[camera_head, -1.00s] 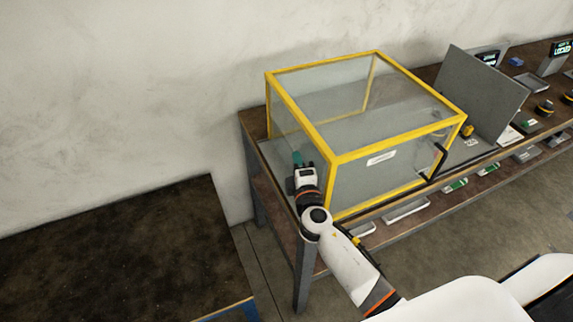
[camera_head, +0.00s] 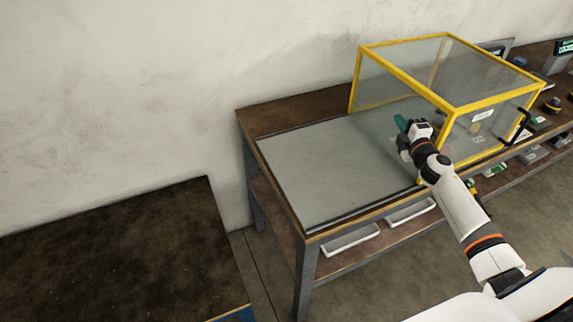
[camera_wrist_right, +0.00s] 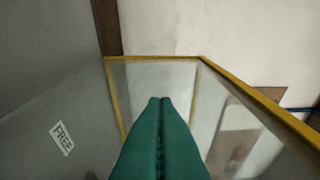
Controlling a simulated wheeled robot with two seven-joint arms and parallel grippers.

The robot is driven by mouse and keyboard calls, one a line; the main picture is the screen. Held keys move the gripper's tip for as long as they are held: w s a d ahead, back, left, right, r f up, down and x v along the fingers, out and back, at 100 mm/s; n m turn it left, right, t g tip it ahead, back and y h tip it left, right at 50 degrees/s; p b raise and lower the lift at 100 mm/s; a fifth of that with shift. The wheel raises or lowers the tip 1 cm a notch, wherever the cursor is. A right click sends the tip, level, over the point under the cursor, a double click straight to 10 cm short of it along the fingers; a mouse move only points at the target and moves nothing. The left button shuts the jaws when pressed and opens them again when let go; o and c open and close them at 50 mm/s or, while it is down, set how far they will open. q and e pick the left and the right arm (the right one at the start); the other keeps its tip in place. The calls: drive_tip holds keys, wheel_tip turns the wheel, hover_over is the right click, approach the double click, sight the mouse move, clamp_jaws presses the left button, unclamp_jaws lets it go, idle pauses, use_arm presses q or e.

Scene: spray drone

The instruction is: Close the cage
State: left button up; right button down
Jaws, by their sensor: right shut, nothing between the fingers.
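The cage (camera_head: 441,102) is a clear-walled box with a yellow frame, on the right part of the bench. It has a black handle (camera_head: 518,127) and a white label on its front. My right gripper (camera_head: 402,122) is shut, with green fingers and nothing between them. It is at the cage's left side, low and near the front. In the wrist view the shut fingers (camera_wrist_right: 160,103) point at a clear panel with a yellow frame (camera_wrist_right: 113,88). I cannot tell whether they touch it. My left gripper is not in view.
The bench's grey plate (camera_head: 310,170) lies bare left of the cage. A "FREE" label (camera_wrist_right: 62,138) shows on a grey surface in the wrist view. A dark table (camera_head: 110,255) stands at the left. Several small items line the bench's right end.

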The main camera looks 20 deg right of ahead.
drive_tip(key=d+b, duration=0.1)
drive_tip(key=d, duration=0.3)
drive_tip(key=shift+d, duration=0.2)
drive_tip(key=shift+r, duration=0.15)
idle(0.3)
